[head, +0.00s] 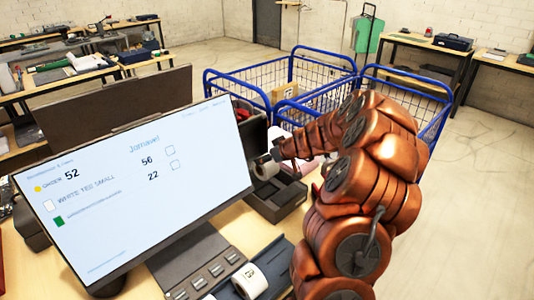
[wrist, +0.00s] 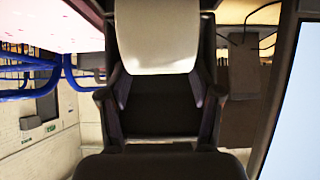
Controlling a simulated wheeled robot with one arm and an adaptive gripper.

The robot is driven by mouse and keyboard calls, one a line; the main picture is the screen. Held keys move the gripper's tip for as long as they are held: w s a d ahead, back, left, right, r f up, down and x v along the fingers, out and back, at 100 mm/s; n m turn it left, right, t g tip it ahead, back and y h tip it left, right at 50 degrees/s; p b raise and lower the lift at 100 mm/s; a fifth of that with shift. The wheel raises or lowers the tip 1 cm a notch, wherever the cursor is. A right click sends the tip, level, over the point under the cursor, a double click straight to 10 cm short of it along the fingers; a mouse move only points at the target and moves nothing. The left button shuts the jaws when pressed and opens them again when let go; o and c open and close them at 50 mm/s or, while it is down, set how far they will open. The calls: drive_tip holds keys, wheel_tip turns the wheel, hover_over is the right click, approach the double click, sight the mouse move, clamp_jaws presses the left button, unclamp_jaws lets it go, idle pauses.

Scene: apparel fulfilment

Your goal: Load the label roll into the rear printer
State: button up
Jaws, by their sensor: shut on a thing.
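My gripper (head: 268,160) is shut on a white label roll (head: 265,170). In the wrist view the pale roll (wrist: 157,38) sits between the two fingers of my gripper (wrist: 160,90). In the head view the roll is over or at the back left of a dark, open, box-like unit on the table, which appears to be the rear printer (head: 283,202). I cannot tell whether the roll touches it. A nearer dark printer (head: 282,262) has another white roll (head: 250,281) in it. My arm hides part of the area to the right.
A large monitor (head: 140,185) stands close on the left, with a second dark screen (head: 115,100) behind it. Blue wire carts (head: 250,80) stand beyond the table. Open floor (head: 480,190) lies at right.

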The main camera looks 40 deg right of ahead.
wheel_tip(320, 180, down, 2)
drive_tip(key=shift+f+b, duration=0.15)
drive_tip(key=shift+b, duration=0.15)
wheel_tip(320, 180, down, 5)
drive_tip(key=b, duration=0.6)
drive_tip(key=shift+f, duration=0.15)
drive_tip(key=o, duration=1.4)
drive_tip(key=shift+c, duration=0.2)
drive_tip(key=shift+o, duration=0.7)
